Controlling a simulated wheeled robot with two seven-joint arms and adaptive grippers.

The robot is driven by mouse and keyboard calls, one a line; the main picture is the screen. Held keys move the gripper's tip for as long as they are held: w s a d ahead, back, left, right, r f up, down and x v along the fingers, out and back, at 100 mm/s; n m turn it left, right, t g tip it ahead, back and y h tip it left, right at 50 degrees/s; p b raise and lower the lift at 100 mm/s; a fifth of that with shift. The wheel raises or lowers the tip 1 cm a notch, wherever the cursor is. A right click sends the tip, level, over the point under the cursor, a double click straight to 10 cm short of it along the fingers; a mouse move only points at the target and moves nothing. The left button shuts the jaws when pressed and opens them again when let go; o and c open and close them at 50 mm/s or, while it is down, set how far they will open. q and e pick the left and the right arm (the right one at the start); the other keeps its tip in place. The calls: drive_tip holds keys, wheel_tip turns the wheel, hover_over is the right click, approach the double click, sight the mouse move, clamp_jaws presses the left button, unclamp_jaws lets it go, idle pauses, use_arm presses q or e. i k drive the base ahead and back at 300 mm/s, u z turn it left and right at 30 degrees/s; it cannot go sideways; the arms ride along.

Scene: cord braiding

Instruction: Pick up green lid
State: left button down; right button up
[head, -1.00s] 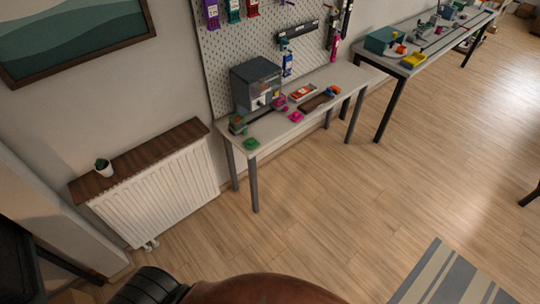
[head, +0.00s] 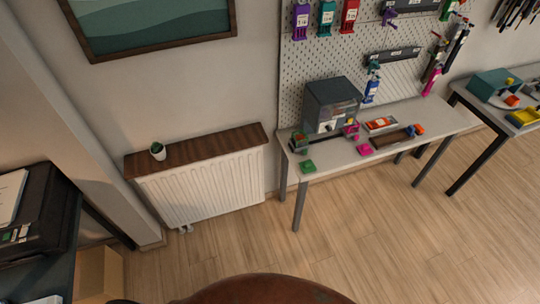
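A small green piece (head: 308,166), which looks like the green lid, lies flat near the left front corner of the light grey table (head: 330,164). A pink piece (head: 365,149) of similar size lies to its right on the same table. Neither of my grippers shows in the head view, and the table is well ahead of me.
A white radiator (head: 205,188) with a brown wooden shelf (head: 215,145) and a small potted plant (head: 157,151) stands left of the table. A dark desk (head: 45,235) is at the left edge. A brown rounded surface (head: 260,290) is at the bottom. Wooden floor (head: 390,240) in front is clear.

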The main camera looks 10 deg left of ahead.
sight(307, 166)
drive_tip(key=u, duration=0.4)
drive_tip(key=i, duration=0.9)
drive_tip(key=u, duration=0.05)
